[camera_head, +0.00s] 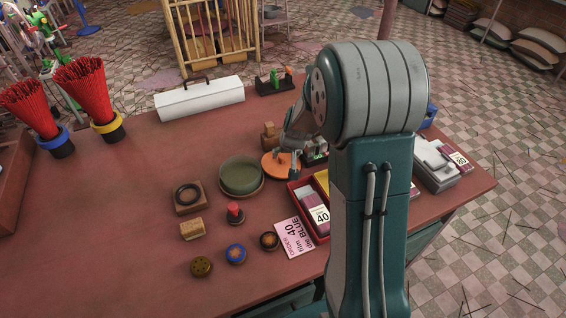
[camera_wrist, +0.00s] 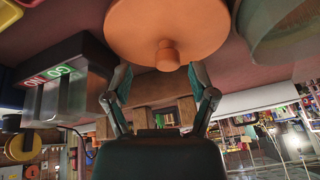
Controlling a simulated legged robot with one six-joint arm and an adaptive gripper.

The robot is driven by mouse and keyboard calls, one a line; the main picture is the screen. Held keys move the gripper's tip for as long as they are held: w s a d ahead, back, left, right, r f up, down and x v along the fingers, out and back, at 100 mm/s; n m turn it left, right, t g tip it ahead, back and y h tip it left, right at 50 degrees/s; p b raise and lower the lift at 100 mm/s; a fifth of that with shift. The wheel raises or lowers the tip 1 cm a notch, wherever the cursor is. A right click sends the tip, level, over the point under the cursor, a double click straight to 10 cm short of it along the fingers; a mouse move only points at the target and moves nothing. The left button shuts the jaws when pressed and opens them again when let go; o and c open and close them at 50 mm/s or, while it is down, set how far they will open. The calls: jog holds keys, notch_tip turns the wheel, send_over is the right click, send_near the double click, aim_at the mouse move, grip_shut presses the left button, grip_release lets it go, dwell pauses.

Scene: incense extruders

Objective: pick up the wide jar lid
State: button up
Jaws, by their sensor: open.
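The wide jar lid looks to be the flat orange disc (camera_head: 270,167) with a small round knob, on the red table right of a green round jar (camera_head: 240,176). In the wrist view, the lid (camera_wrist: 175,20) fills the top middle, its knob pointing toward my gripper. My gripper (camera_head: 287,163) is over the lid's right side in the head view and hides part of it. In the wrist view, its two fingers (camera_wrist: 159,76) are spread wide, with nothing between the tips. The lid's knob is hidden in the head view. I cannot tell whether a finger touches the lid.
A switch box with green and red labels (camera_wrist: 75,75) stands close beside my gripper. Wooden blocks (camera_head: 269,136) are behind the lid. A red tray (camera_head: 295,206) with boxes and a pink card (camera_head: 294,238) lie in front.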

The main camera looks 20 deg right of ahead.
jog(key=shift+x, duration=0.8)
jog(key=shift+w+a+f, duration=0.15)
jog(key=shift+f, duration=0.15)
jog(key=shift+w+a+f, duration=0.1)
jog(key=shift+a, duration=0.4)
jog(key=shift+d, duration=0.2)
jog(key=c, duration=0.8)
jog(key=shift+d+f, duration=0.1)
jog(key=shift+d, duration=0.1)
grip_shut()
jog(key=shift+a, duration=0.1)
